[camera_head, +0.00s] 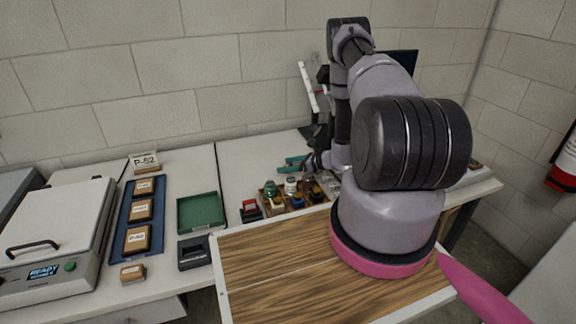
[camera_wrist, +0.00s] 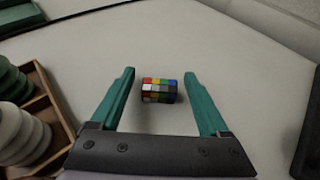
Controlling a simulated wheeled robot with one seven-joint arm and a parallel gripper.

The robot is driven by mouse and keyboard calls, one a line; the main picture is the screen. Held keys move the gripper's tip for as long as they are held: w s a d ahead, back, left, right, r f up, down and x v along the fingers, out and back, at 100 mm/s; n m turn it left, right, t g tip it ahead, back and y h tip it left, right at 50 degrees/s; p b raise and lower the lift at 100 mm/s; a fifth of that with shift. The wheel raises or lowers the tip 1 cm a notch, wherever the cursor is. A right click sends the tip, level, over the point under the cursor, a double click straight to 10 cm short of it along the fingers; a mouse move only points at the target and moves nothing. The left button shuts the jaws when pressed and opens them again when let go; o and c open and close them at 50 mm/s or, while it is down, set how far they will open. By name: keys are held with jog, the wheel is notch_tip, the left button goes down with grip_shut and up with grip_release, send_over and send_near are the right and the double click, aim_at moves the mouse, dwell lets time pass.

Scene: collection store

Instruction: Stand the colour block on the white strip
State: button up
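The colour block (camera_wrist: 158,90), a small block with a grid of coloured squares, rests on the pale tabletop in the wrist view. My gripper (camera_wrist: 159,73) is open, its two teal fingers to the left and right of the block with a gap on each side. In the head view my gripper (camera_head: 282,164) is low over the table near the back wall, and I cannot make out the block there. I cannot identify the white strip for certain in either view.
A wooden tray of jars (camera_head: 290,195) stands close to my gripper; its edge (camera_wrist: 58,115) shows at left in the wrist view. A green tray (camera_head: 200,212), a blue tray (camera_head: 124,220) with labelled blocks and a white machine (camera_head: 55,235) are further left.

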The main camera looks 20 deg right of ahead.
jog(key=shift+r, duration=0.15)
jog(key=v, duration=1.2)
jog(key=shift+r, duration=0.1)
